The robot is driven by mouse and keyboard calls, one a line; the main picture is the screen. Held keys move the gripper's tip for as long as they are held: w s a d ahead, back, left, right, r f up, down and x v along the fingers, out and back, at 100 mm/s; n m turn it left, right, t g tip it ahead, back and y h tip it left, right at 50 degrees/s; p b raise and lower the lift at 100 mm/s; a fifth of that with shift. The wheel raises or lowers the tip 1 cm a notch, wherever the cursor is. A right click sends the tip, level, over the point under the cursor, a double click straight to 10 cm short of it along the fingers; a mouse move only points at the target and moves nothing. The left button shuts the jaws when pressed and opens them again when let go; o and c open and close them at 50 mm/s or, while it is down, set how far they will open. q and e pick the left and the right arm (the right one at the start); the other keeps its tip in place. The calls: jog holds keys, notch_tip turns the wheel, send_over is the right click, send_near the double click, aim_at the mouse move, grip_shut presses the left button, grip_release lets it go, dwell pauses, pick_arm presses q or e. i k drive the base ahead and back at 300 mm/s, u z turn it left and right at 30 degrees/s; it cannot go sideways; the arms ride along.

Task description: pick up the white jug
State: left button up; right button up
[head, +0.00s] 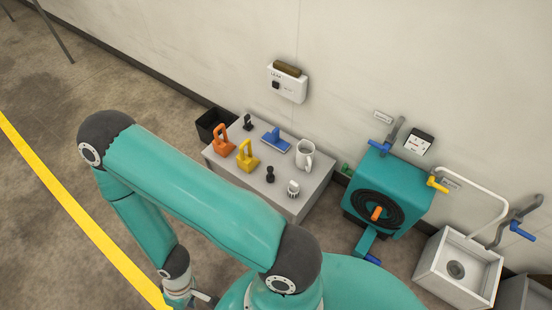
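The white jug (305,155) stands upright on the grey cabinet top (226,168), near its back right edge, with its handle toward the lower right. Its mouth faces up and nothing touches it. My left arm bends across the front left, and only a part of my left gripper (190,298) shows at the bottom edge, low and well apart from the jug. Its fingers are cut off by the frame, so I cannot tell whether it is open. My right gripper is not in view.
Beside the jug stand an orange clamp (224,138), a yellow clamp (247,156), a blue flat-based item (276,141), dark pieces and a white ribbed cap (293,188). A teal machine (391,190) and a sink (458,267) are to the right. A black bin (212,124) is behind left.

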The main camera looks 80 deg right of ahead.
aim_at(305, 150)
jog(key=u, duration=0.25)
jog(key=i, duration=0.65)
jog(key=z, duration=2.15)
jog(key=i, duration=0.25)
jog(key=z, duration=1.7)
jog(key=k, duration=0.65)
jog(key=z, duration=0.4)
jog(key=i, duration=1.65)
jog(key=u, duration=0.35)
